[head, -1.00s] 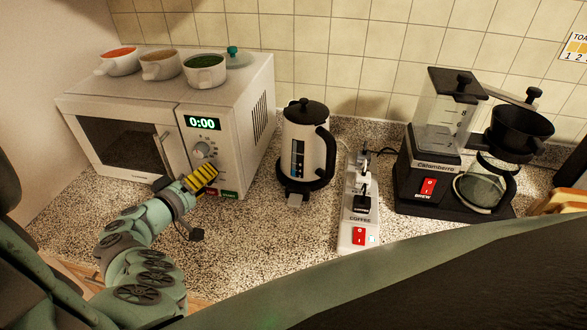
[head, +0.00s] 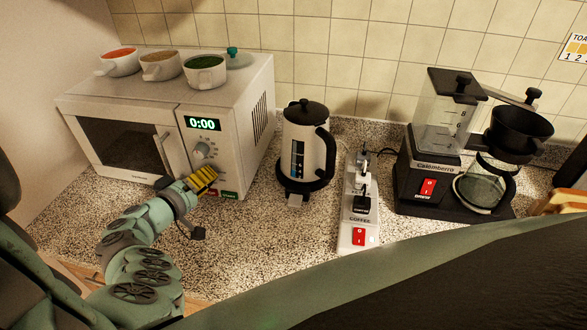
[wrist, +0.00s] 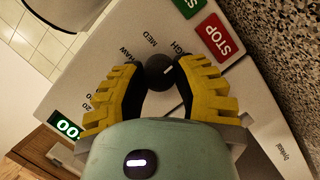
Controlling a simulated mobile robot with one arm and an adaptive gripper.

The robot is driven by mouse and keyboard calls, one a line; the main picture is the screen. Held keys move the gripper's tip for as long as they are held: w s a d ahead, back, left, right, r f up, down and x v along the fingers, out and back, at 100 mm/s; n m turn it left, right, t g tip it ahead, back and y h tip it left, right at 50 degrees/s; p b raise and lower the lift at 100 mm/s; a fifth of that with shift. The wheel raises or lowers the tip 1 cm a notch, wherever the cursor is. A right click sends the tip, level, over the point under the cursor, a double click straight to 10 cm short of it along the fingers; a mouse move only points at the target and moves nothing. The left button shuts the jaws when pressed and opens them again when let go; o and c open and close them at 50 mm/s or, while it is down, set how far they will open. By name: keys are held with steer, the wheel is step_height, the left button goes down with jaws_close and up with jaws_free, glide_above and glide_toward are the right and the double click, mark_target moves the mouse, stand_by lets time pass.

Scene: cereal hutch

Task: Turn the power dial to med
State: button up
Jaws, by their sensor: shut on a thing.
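The power dial (wrist: 160,71) is a small dark round knob on the microwave's front panel, seen in the wrist view with a light pointer mark aimed to the upper right. The printed MED label (wrist: 150,39) lies above it, with the partly hidden HIGH label (wrist: 181,48) to the right of MED. My gripper (wrist: 160,80) has its yellow fingers on both sides of the dial and is shut on it. In the head view my gripper (head: 206,178) is at the lower right of the microwave (head: 185,95) and hides the power dial.
Above my gripper is the larger timer dial (head: 202,149), below a display (head: 203,123) reading 0:00. The red STOP button (wrist: 216,37) is close to the right finger. Several bowls stand on the microwave. A kettle (head: 305,150) stands to the right, with counter between.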

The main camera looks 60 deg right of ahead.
jaws_close()
steer(key=shift+f+n+b, duration=0.1)
steer(key=shift+n+b, duration=0.2)
steer(key=shift+b, duration=0.2)
steer(key=shift+f+n+g+h+b, duration=0.1)
steer(key=shift+n+g+h+b, duration=0.3)
steer(key=shift+b, duration=0.3)
steer(key=shift+f+n+h+b, duration=0.15)
steer(key=shift+n+h+b, duration=0.15)
steer(key=shift+n+b, duration=0.9)
steer(key=n+h+b, duration=0.1)
steer(key=n+b, duration=0.1)
steer(key=n, duration=0.2)
steer(key=shift+b, duration=0.35)
steer(key=shift+n+h+b, duration=0.55)
steer(key=shift+n+h, duration=0.15)
steer(key=shift+n, duration=0.7)
